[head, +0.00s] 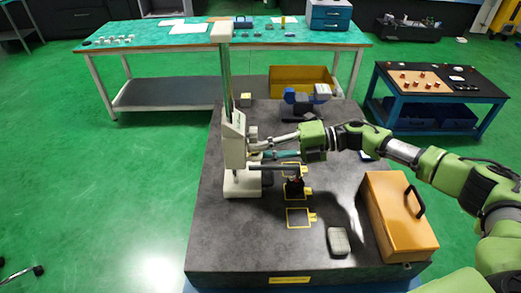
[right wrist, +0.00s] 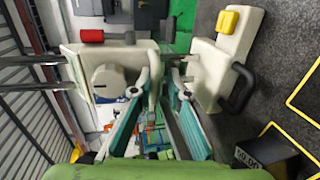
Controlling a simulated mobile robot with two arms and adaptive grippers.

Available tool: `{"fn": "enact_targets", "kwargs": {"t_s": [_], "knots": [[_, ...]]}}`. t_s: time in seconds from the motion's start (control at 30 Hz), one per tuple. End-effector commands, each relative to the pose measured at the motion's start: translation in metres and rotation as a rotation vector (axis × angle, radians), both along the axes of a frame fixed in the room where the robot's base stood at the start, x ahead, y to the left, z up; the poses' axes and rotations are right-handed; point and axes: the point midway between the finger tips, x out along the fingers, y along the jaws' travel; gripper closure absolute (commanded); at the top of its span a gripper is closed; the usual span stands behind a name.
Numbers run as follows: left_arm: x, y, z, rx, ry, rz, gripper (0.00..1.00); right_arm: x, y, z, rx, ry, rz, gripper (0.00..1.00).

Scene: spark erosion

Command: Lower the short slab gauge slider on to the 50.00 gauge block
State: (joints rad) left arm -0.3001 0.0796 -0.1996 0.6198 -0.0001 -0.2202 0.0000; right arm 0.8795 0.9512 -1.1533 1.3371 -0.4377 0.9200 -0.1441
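The gauge (head: 227,85) stands on the dark slab, with a pale base (head: 242,187) and an upright column. Its pale slider (head: 233,152) is low on the column; a dark horizontal arm reaches right from it, near the top of the dark 50.00 gauge block (head: 293,188). The gap between arm and block is unclear. The block stands on a yellow-outlined square; its "50.00" label shows in the right wrist view (right wrist: 255,158). My right gripper (head: 262,147) is at the slider's right side. Its teal fingers (right wrist: 158,78) lie either side of a pale part; contact is unclear. My left gripper is out of view.
An orange case (head: 388,222) with a black handle and a grey rounded block (head: 338,241) sit on the slab's right side. Blue V-shaped pieces (head: 302,97) stand at its back. A green-topped bench (head: 150,45) is behind. The slab's front left is clear.

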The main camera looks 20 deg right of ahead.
Motion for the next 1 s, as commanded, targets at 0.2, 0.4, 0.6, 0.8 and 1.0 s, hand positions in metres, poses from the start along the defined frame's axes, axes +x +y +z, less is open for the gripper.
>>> {"fn": "enact_targets", "kwargs": {"t_s": [0.2,0.4,0.6,0.8,1.0], "knots": [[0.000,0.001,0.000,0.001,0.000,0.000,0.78,0.000,0.000,0.000,-0.001,0.001,-0.001,0.86],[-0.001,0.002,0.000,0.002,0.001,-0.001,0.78,-0.002,-0.012,0.003,-0.001,0.000,-0.005,0.86],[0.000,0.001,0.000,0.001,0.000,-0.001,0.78,-0.013,-0.050,0.011,-0.002,0.001,-0.007,0.86],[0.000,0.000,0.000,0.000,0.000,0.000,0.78,-0.024,-0.088,0.020,-0.002,-0.001,-0.005,0.86],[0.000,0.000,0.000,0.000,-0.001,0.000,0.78,-0.031,-0.109,0.026,0.000,-0.001,-0.003,0.86]]}}
